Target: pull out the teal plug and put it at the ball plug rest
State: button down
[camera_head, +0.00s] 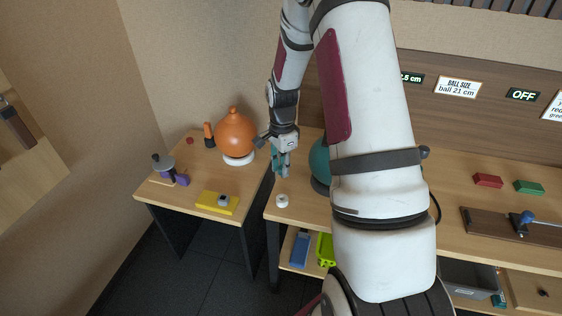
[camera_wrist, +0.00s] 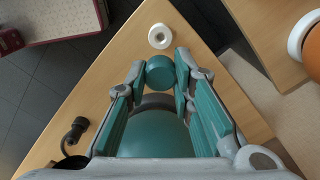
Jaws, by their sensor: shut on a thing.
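The teal plug (camera_wrist: 160,73) is a short round piece held between the fingertips of my gripper (camera_wrist: 160,78) in the wrist view. My gripper (camera_head: 282,172) is shut on it, pointing down above the table's left end in the head view. The plug is apart from the teal ball (camera_head: 320,160), which sits right of my gripper, largely hidden by my arm. The ball also shows between my fingers in the wrist view (camera_wrist: 155,138). A small white ring (camera_head: 282,201), seemingly the ball plug rest, lies near the table corner, below my gripper; it also shows in the wrist view (camera_wrist: 160,36).
An orange ball (camera_head: 236,135) on a white ring stands on the left table, with a yellow block (camera_head: 217,202) and a grey-and-purple device (camera_head: 165,168). A gap separates the two tables. Red (camera_head: 488,181) and green (camera_head: 528,187) blocks lie at right.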

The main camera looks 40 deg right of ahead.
jog(key=shift+f+b, duration=1.95)
jog(key=shift+f, duration=2.4)
jog(key=shift+f, duration=0.25)
jog(key=shift+f+b, duration=0.35)
jog(key=shift+b, duration=0.05)
jog(key=shift+f+b, duration=0.5)
jog(key=shift+f, duration=0.4)
jog(key=c, duration=1.3)
grip_release()
notch_tip(320, 180, up, 12)
jog(key=shift+r, duration=0.1)
